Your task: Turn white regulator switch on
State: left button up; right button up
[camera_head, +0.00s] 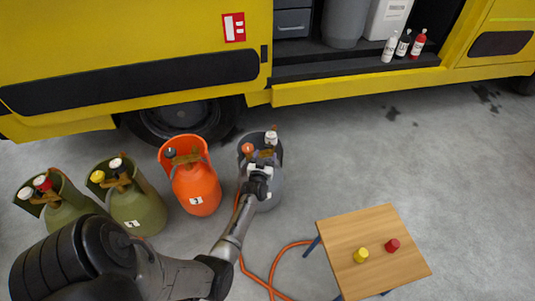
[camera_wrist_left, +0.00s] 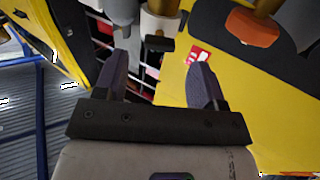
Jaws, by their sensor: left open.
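A grey cylinder (camera_head: 273,190) stands on the floor beside an orange one. It has a white regulator knob (camera_head: 271,138) at its top right and an orange knob (camera_head: 247,148) at its top left. My left gripper (camera_head: 261,168) is in front of the cylinder's top, below both knobs in the head view, and hides part of the valve. In the left wrist view the open jaws (camera_wrist_left: 160,65) have nothing between them. A white knob (camera_wrist_left: 160,22) on a brass stem shows beyond the fingertips, and an orange knob (camera_wrist_left: 252,28) shows to the right.
A wooden table (camera_head: 345,225) with a yellow knob (camera_head: 361,255) and a red knob (camera_head: 392,245) is at right. A yellow truck (camera_head: 120,40) stands behind. An orange hose (camera_head: 272,270) lies on the floor.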

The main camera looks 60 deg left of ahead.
aim_at(269, 146)
pick_arm(q)
jog(key=b+x, duration=0.1)
jog(key=x, duration=0.3)
jog(key=shift+b, duration=0.3)
jog(key=shift+c, duration=0.7)
jog(key=c, duration=0.8)
